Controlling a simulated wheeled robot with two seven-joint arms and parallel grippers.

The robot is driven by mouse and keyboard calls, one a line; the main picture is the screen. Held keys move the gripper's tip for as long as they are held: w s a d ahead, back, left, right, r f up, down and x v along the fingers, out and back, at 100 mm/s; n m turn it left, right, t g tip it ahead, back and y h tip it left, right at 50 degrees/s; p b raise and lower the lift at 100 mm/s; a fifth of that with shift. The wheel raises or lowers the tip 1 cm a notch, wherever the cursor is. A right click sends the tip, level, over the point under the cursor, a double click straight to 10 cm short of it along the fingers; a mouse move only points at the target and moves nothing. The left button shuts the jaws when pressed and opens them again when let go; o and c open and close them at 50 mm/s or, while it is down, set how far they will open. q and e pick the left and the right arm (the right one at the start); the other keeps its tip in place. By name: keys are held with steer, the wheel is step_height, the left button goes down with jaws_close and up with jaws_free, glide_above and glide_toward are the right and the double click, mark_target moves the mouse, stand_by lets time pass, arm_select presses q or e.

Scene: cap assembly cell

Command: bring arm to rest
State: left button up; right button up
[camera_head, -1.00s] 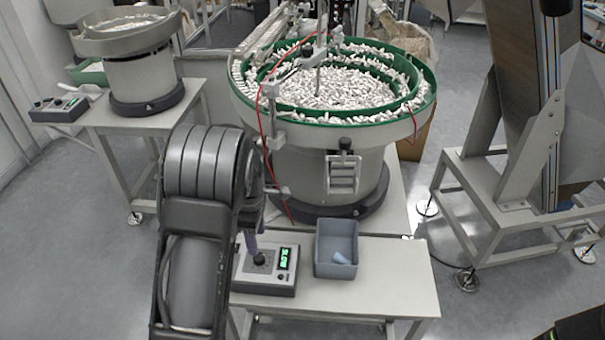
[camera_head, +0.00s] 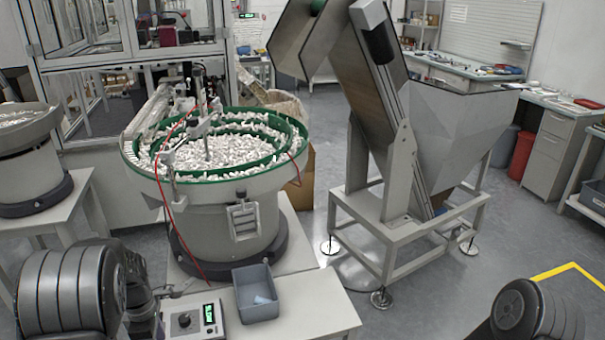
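My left arm shows at the lower left as dark, ribbed links, and its gripper is not visible. My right arm shows only as a dark ribbed joint at the lower right, with its gripper out of view.
A vibratory bowl feeder (camera_head: 222,205) full of white caps stands behind the table, with a second bowl (camera_head: 30,150) at the left. A hopper conveyor on a frame (camera_head: 410,220) stands at centre right. Open floor with yellow tape (camera_head: 570,268) lies at the right.

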arm_select(q)
steer(key=s+d+f+m+t, duration=0.3)
steer(key=d+f+m, duration=0.85)
steer(key=m, duration=0.25)
steer(key=s+d+f+m+g+h, duration=0.1)
steer(key=s+d+f+m+h, duration=0.1)
steer(key=s+d, duration=0.7)
steer(key=s+d+f+m+g+h, duration=0.1)
steer(key=s+d+f+m+h, duration=0.1)
steer(key=s+d, duration=0.7)
step_height(320, 180, down, 2)
steer(key=shift+s+d+f+m, duration=0.15)
steer(key=shift+s+m, duration=0.25)
steer(key=shift+m, duration=0.3)
